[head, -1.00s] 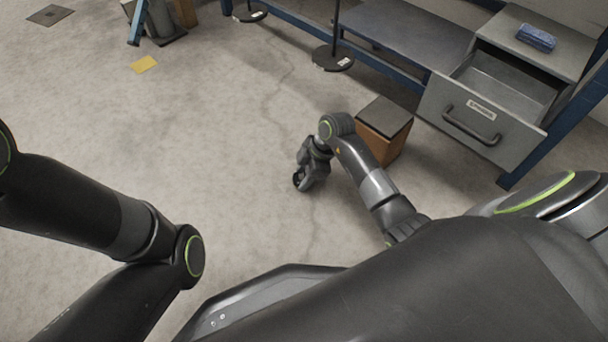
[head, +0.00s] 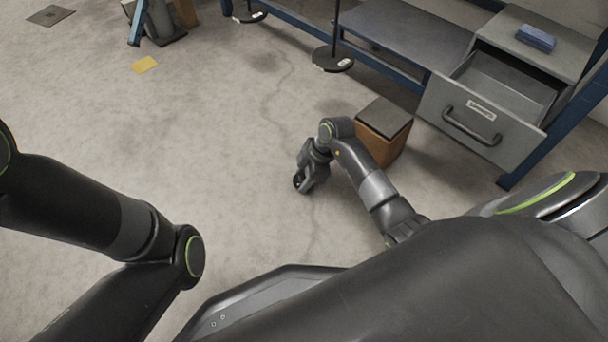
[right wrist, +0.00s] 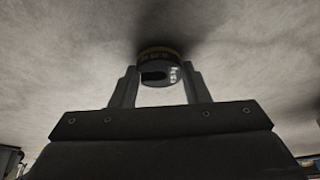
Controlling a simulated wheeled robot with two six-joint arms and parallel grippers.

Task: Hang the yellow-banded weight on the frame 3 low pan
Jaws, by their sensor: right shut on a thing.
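In the right wrist view, a dark round weight with a yellow band (right wrist: 158,54) sits between the two fingertips of my right gripper (right wrist: 158,80). In the head view, my right gripper (head: 302,182) hangs over open floor, left of a brown box; the weight is hardly visible there. My left arm comes in from the left, but its gripper is out of the picture. The frame 3 low pan is not visible in these frames.
A brown box with a dark top (head: 384,122) stands close to my right forearm. An open grey drawer (head: 478,122) and a blue cloth-like item (head: 536,37) are at the right. Round black stand bases (head: 333,60) are at the back. Floor at centre-left is clear, apart from a yellow patch (head: 144,64).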

